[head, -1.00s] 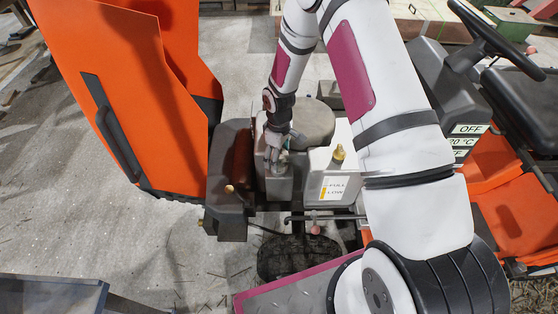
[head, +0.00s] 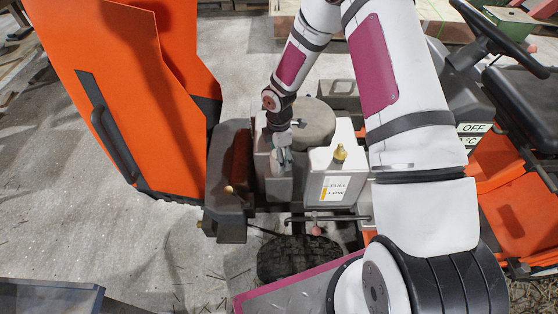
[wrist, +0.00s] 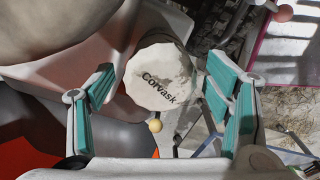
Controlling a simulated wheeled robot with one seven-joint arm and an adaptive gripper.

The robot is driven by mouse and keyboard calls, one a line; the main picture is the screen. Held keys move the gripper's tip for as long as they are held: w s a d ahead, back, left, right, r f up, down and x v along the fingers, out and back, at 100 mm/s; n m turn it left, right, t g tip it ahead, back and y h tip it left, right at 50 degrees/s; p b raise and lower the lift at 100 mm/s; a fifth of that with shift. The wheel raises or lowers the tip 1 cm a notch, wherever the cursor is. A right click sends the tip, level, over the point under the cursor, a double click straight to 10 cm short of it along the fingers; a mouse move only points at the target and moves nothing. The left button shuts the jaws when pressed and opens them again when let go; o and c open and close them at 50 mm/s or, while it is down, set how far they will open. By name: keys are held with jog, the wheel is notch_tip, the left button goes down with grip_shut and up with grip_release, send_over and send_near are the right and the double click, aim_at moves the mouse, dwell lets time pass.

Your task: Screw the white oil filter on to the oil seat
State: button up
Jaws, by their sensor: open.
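The white oil filter (wrist: 160,78), a round white piece with "Corvask" printed on its end, shows in the wrist view. My gripper (head: 281,158) is at the grey engine block in the head view. In the wrist view its two teal-padded fingers (wrist: 162,84) stand apart on either side of the filter. A gap shows between the filter and each pad, so neither appears to touch it. The filter's lower side and the oil seat are hidden, and I cannot tell whether the filter is seated.
A white tank (head: 334,176) with a brass cap stands close right of my gripper. An open orange hood (head: 135,90) rises on the left. A dark box (head: 228,175) sits left of the engine. A yellow-knobbed rod (wrist: 155,126) lies close to the filter.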

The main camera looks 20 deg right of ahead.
grip_shut()
jog(key=m, duration=0.5)
jog(key=m+b, duration=0.1)
jog(key=m, duration=0.5)
jog(key=shift+m, duration=0.3)
grip_release()
